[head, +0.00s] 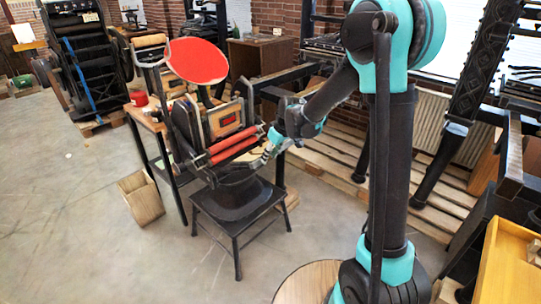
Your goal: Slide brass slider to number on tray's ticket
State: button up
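A black hand press with a red round disc (197,61) and red rollers (235,147) stands on a low black stand (238,218) near the middle. My gripper (267,153) is at the right side of this press, close to the roller ends. It is small and dark against the press, so I cannot tell whether it is open, shut or touching anything. I cannot pick out the brass slider, its numbers or a ticket in this view. A yellow wooden tray-like surface (508,262) is at the lower right edge, partly cut off.
A wooden side table (146,119) with a red tin (139,98) stands left of the press. A wooden bin (141,198) is on the floor below. Pallets (332,150) and dark machinery lie behind and right of my arm. The floor at left is clear.

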jog(key=c, duration=0.8)
jog(key=shift+s+a, duration=0.65)
jog(key=shift+s, duration=0.2)
jog(key=o, duration=0.9)
jog(key=shift+d+r, duration=0.1)
jog(key=v, duration=1.1)
jog(key=shift+s+r, duration=0.1)
jog(key=shift+r, duration=0.3)
jog(key=shift+d, duration=0.15)
